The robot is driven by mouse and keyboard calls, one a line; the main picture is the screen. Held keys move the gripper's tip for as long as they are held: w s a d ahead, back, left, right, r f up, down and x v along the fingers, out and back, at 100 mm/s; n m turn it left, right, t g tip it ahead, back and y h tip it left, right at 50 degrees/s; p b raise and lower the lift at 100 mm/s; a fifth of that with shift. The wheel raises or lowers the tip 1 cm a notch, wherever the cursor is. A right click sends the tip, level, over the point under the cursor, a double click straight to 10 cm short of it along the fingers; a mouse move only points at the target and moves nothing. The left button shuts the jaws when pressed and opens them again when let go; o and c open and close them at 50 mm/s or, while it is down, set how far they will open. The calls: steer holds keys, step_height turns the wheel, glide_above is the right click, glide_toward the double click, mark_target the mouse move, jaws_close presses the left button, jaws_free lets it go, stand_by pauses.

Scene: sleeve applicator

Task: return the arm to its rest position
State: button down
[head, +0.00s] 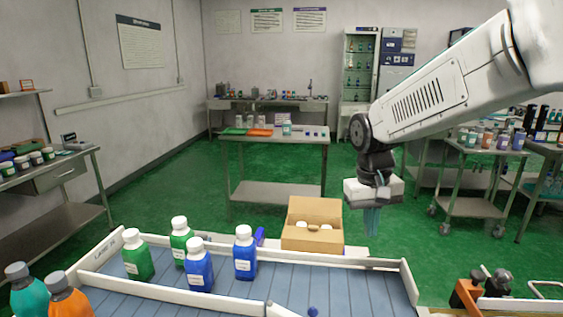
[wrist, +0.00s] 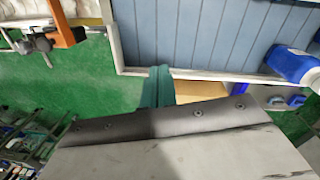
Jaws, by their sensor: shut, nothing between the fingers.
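My gripper (head: 372,221) hangs at the end of my white arm, right of centre in the head view. Its teal fingers point down and are together with nothing between them. They are in the air just beyond the far rail of the blue slatted tray, to the right of the cardboard box. In the wrist view the closed fingers (wrist: 154,87) show next to the tray's rail, with the gripper body filling the lower part.
The blue slatted tray (head: 262,285) holds two green and two blue white-capped bottles. An open cardboard box (head: 313,240) with white-capped items stands behind it. An orange-and-black fixture (head: 468,293) is at lower right. Open green floor lies behind, with carts (head: 470,205) at right.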

steer(key=s+d+r, duration=0.1)
steer(key=s+d, duration=0.2)
steer(key=s, duration=1)
steer(key=s+d+r+m+t+y, duration=0.1)
steer(key=s+d, duration=0.3)
steer(key=s, duration=0.9)
steer(key=shift+s+r+t, duration=0.3)
steer(key=shift+s+r, duration=0.05)
steer(key=shift+d, duration=0.1)
